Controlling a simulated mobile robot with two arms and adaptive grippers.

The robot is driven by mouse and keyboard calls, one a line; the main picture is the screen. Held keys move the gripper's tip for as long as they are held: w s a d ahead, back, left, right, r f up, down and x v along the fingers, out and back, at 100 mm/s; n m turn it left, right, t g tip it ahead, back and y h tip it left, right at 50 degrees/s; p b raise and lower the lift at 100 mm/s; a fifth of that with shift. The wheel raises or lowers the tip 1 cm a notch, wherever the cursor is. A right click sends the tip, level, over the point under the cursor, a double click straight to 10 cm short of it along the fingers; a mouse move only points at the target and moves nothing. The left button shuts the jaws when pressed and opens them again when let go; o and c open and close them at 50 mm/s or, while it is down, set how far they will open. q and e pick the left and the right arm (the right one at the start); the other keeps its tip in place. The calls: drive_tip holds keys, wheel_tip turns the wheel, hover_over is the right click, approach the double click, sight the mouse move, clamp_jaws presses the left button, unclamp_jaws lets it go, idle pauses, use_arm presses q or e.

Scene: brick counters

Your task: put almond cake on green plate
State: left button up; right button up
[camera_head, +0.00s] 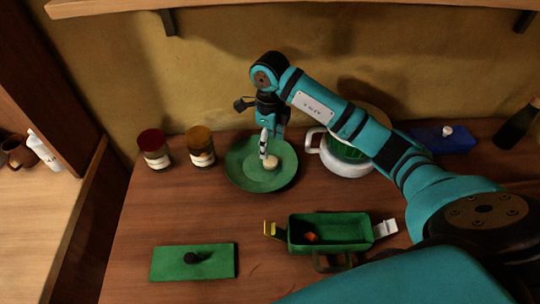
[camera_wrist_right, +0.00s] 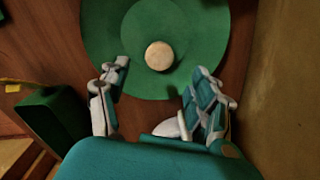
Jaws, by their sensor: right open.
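The green plate (camera_head: 246,180) lies on the wooden counter, near the back wall. It also shows in the right wrist view (camera_wrist_right: 105,32). The almond cake, a small round pale piece (camera_head: 271,161), rests on the plate; in the right wrist view the cake (camera_wrist_right: 159,55) is in the plate's inner circle. My right gripper (camera_head: 265,146) is above the plate, close to the cake. In the right wrist view the fingers of my right gripper (camera_wrist_right: 160,82) are spread apart, with nothing between them, and the cake lies beyond the fingertips. My left gripper is not in view.
An open green box (camera_head: 330,246) with clasps and an orange bit inside stands in front. A green lid (camera_head: 170,262) lies to its left. Two jars (camera_head: 154,149) (camera_head: 200,146) stand left of the plate, a white pot (camera_head: 345,163) right of it. A blue block (camera_head: 443,141) is farther right.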

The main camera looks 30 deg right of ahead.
sight(270, 160)
wheel_tip(270, 160, up, 5)
drive_tip(key=shift+r+b, duration=0.2)
drive_tip(key=shift+b, duration=0.2)
idle(0.3)
